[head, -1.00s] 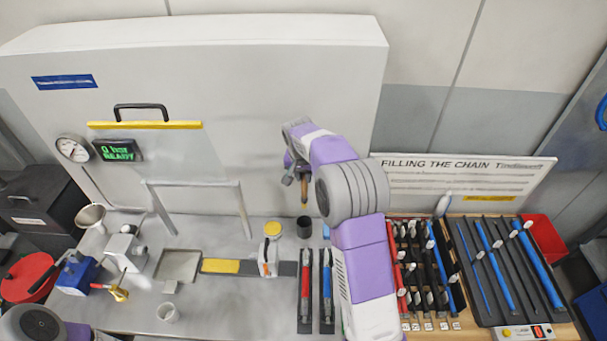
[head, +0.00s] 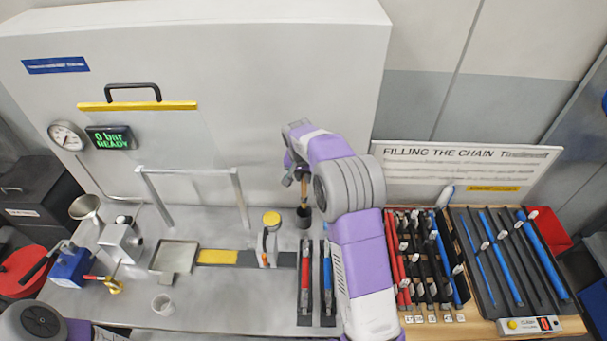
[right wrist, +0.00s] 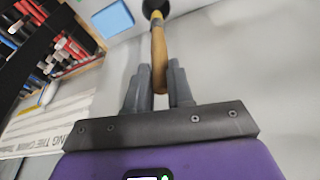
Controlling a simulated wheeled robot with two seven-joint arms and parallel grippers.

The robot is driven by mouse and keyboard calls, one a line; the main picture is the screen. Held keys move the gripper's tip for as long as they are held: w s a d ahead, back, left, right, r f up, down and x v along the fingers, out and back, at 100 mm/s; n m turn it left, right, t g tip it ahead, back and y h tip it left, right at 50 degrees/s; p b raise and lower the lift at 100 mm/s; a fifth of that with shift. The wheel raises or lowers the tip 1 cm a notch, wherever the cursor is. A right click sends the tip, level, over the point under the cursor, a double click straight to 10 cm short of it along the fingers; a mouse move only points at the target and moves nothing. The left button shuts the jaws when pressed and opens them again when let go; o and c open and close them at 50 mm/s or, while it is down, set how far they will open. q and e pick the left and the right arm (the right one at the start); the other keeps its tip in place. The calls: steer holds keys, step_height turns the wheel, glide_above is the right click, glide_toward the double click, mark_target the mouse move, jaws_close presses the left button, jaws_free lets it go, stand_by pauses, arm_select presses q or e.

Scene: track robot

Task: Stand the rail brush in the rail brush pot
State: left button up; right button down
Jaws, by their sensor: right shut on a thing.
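The rail brush (head: 304,190) has a wooden, tan handle and points down from my right gripper (head: 297,174). The gripper is shut on its upper handle. The rail brush pot (head: 304,219) is a small dark cup on the grey bench, and the brush's lower end is at its mouth, apparently inside. In the right wrist view the fingers (right wrist: 159,84) hold the handle (right wrist: 159,60), whose far end meets a dark round shape, likely the pot (right wrist: 154,6). The bristles are hidden. My left gripper is out of view.
A yellow-topped container (head: 271,218) stands just left of the pot. Red and blue tools (head: 306,275) lie on dark strips in front. A white wall panel (head: 250,100) rises behind. A rack of rods (head: 425,255) is at right.

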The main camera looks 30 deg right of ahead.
mark_target(303, 192)
steer(key=shift+f+b, duration=2.8)
steer(key=shift+f, duration=1.4)
steer(key=c, duration=0.9)
jaws_free()
steer(key=v, duration=0.7)
steer(key=shift+s+r, duration=0.1)
steer(key=shift+r, duration=0.15)
